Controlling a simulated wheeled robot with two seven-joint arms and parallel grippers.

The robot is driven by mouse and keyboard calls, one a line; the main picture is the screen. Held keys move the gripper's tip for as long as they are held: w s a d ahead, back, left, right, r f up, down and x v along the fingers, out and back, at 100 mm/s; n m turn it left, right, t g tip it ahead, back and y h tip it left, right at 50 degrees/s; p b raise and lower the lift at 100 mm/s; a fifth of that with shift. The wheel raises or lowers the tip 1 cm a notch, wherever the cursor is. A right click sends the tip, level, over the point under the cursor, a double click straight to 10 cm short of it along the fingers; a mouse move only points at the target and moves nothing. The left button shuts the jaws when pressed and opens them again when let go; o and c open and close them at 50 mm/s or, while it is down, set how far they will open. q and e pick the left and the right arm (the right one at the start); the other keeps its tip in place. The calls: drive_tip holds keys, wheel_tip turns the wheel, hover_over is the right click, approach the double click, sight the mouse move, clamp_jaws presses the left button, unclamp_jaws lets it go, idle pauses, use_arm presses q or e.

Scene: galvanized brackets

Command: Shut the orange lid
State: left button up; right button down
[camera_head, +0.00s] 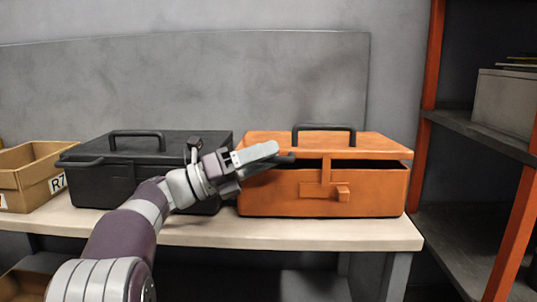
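The orange box (372,192) stands on the right part of the bench. Its orange lid (385,145) has a black handle on top and sits slightly raised, with a dark gap between it and the box front. An orange latch (342,192) is at the front. My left gripper (272,155) is at the front left of the box, around the height of the gap, and overlaps the lid's left corner in the picture. I cannot tell whether it touches the lid, or whether its fingers are parted. My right gripper is not in view.
A black case (100,183) with a shut lid stands left of the orange box, partly behind my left arm. A cardboard bin (40,180) is at the far left. The pale bench top (290,232) is clear in front. A shelf rack with orange posts (425,110) stands at the right.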

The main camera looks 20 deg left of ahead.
use_arm(q)
drive_tip(key=p+v, duration=0.2)
drive_tip(key=v, duration=0.9)
drive_tip(key=shift+s+a, duration=0.25)
drive_tip(key=shift+a, duration=0.05)
drive_tip(key=shift+f, duration=0.1)
